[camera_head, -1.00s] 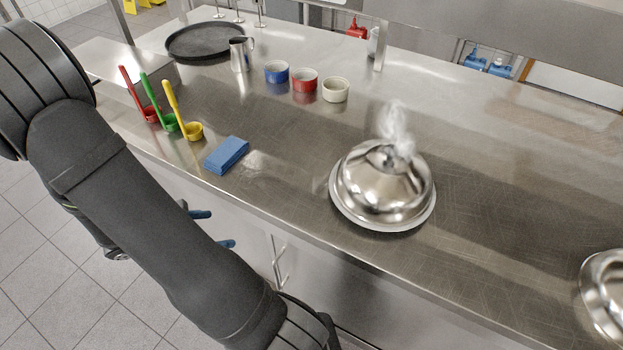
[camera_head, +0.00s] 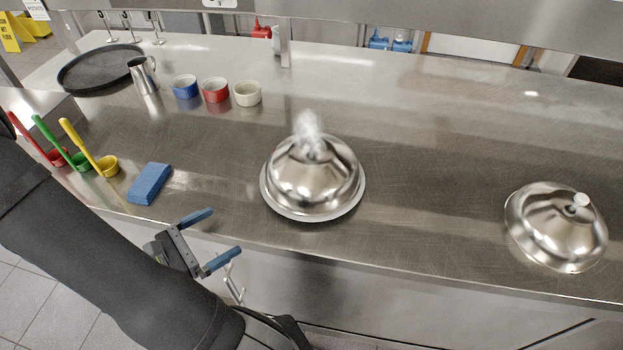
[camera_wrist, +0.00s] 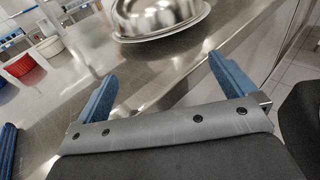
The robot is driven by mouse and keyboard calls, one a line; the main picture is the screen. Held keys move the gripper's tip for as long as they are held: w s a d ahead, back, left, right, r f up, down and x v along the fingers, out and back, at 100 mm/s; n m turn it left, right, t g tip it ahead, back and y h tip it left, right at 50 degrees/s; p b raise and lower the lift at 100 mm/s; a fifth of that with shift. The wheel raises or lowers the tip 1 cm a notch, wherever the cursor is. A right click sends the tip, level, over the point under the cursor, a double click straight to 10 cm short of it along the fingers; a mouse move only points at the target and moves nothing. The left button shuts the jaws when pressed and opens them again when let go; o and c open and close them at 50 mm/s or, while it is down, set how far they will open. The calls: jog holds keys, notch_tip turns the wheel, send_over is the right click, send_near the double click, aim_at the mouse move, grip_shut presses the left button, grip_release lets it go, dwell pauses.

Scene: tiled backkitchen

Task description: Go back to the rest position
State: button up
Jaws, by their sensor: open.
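My gripper (camera_head: 208,238) hangs in front of the counter's front edge, with its blue-tipped fingers apart and nothing between them. In the wrist view my gripper (camera_wrist: 165,85) also shows open and empty, pointing toward the counter. A steel dome on a plate (camera_head: 313,178) stands on the counter, to the right of and beyond my gripper, apart from it. White steam rises from its top. The same dome (camera_wrist: 158,14) is at the top of the wrist view.
The steel counter (camera_head: 430,200) also holds a second dome (camera_head: 556,228) at right, a blue folded cloth or sponge (camera_head: 149,183), three coloured ladles (camera_head: 107,165), blue (camera_head: 185,87), red (camera_head: 216,90) and cream (camera_head: 247,93) cups, a steel jug (camera_head: 142,75) and a black tray (camera_head: 98,68).

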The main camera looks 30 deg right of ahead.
aim_at(230, 237)
jog(key=shift+w+d+f, duration=0.1)
jog(key=shift+d, duration=0.7)
jog(key=shift+w+d+f, duration=0.1)
jog(key=shift+d, duration=0.7)
jog(key=s+a+r, duration=0.1)
jog(key=a, duration=0.9)
jog(key=shift+d, duration=0.15)
jog(key=d, duration=0.6)
jog(key=w+d+f, duration=0.1)
jog(key=d, duration=0.2)
jog(key=shift+d, duration=0.35)
jog(key=shift+s+a+r, duration=0.1)
jog(key=shift+a, duration=0.75)
jog(key=shift+a+r, duration=0.1)
jog(key=shift+a, duration=0.7)
jog(key=shift+s, duration=0.1)
